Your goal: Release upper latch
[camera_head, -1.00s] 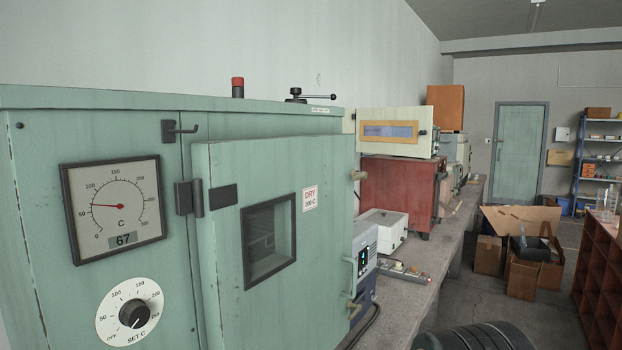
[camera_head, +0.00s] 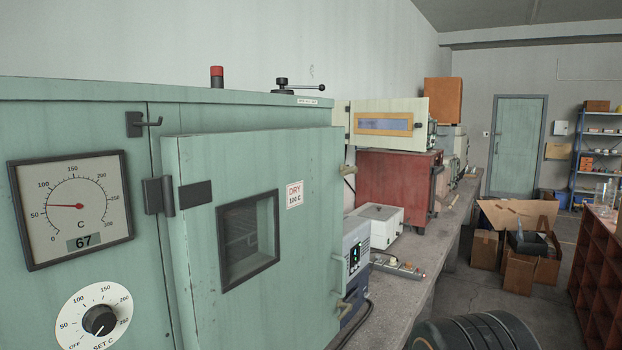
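The upper latch (camera_head: 349,169) is a small beige knob-like piece at the right edge of the pale green oven door (camera_head: 305,240), near its top. A similar lower latch (camera_head: 344,307) sits near the bottom of that edge. A pale green upright handle (camera_head: 338,275) lies between them. The latches are seen nearly edge-on, so I cannot tell how either one is set. The door looks shut, with its hinge (camera_head: 158,195) at the left.
The oven's gauge (camera_head: 72,208) reads 67, above a set dial (camera_head: 94,320). A blue-grey instrument (camera_head: 356,255), a white box (camera_head: 380,230) and a power strip (camera_head: 398,267) stand on the bench right of the door. Floor (camera_head: 462,290) shows between bench and red shelving (camera_head: 597,275).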

